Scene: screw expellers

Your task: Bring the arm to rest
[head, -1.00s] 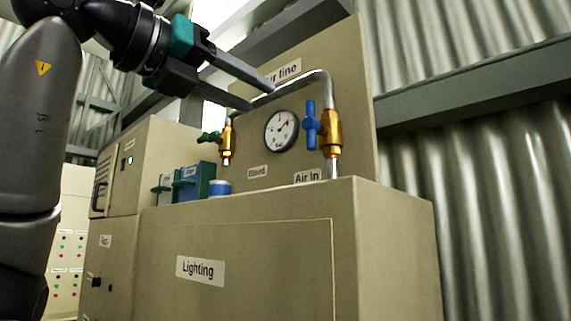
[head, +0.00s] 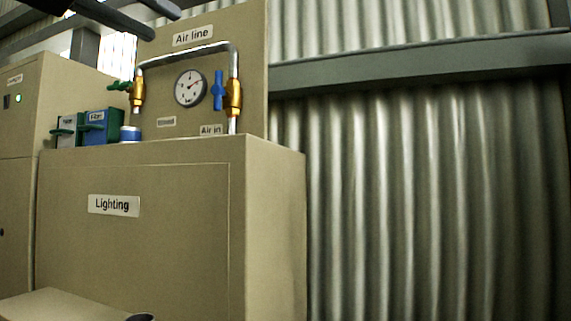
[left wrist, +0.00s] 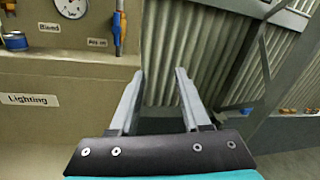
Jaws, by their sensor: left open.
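My left gripper (head: 165,24) shows only by its two dark fingers at the top left of the head view. The fingers are apart and hold nothing. They appear in front of the upper part of the air line panel (head: 250,60), above the pipe; the rest of the arm is out of the frame. In the left wrist view the same gripper (left wrist: 160,72) is open with an empty gap, pointing toward the corrugated wall (left wrist: 190,40) just right of the cabinet. My right gripper is not in view.
The beige Lighting cabinet (head: 160,250) carries the panel with a gauge (head: 191,88), a blue-handled valve (head: 218,90) and a green-handled valve (head: 120,86). Green and blue boxes (head: 100,125) stand on its left. A grey beam (head: 420,65) crosses the corrugated wall (head: 430,200).

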